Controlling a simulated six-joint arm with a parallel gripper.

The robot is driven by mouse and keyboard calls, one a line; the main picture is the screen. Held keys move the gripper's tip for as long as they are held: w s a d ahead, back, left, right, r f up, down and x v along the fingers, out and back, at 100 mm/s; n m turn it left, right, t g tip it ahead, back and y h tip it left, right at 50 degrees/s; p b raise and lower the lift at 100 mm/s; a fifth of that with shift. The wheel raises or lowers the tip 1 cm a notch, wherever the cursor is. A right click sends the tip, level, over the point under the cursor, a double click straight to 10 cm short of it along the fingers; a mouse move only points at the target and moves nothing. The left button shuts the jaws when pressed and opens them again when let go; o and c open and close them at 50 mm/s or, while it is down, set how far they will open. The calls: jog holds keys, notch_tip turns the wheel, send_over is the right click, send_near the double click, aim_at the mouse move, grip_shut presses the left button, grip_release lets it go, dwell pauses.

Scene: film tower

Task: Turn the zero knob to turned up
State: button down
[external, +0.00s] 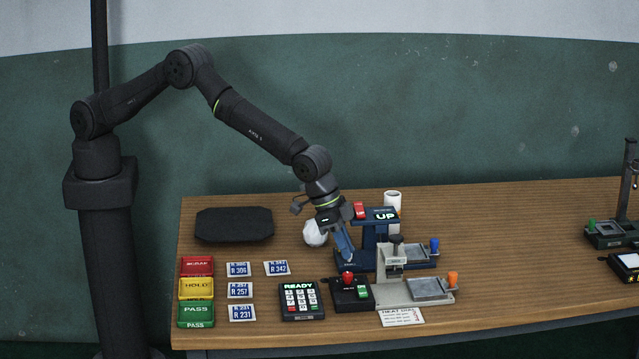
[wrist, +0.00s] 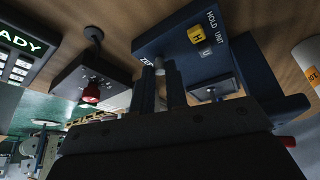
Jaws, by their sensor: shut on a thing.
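The zero knob (wrist: 158,66) is a small pale knob beside the partly covered ZERO lettering on a dark blue unit (wrist: 178,45) in the wrist view. My gripper (wrist: 161,76) is shut on the knob, with a finger on each side of it. In the external view my gripper (external: 345,250) points down at the left part of the blue unit (external: 376,233). There my gripper hides the knob. The unit's display (external: 384,215) reads UP. I cannot tell the knob's exact angle.
A grey unit (external: 415,290) with an orange knob, a black box (external: 352,294) with a red knob and a READY keypad (external: 301,301) stand in front. A white crumpled ball (external: 315,233) lies just left of my gripper.

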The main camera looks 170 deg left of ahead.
jog(key=c, duration=1.4)
grip_release()
jog(key=shift+c, duration=0.2)
jog(key=v, duration=1.7)
jog(key=shift+r, duration=0.25)
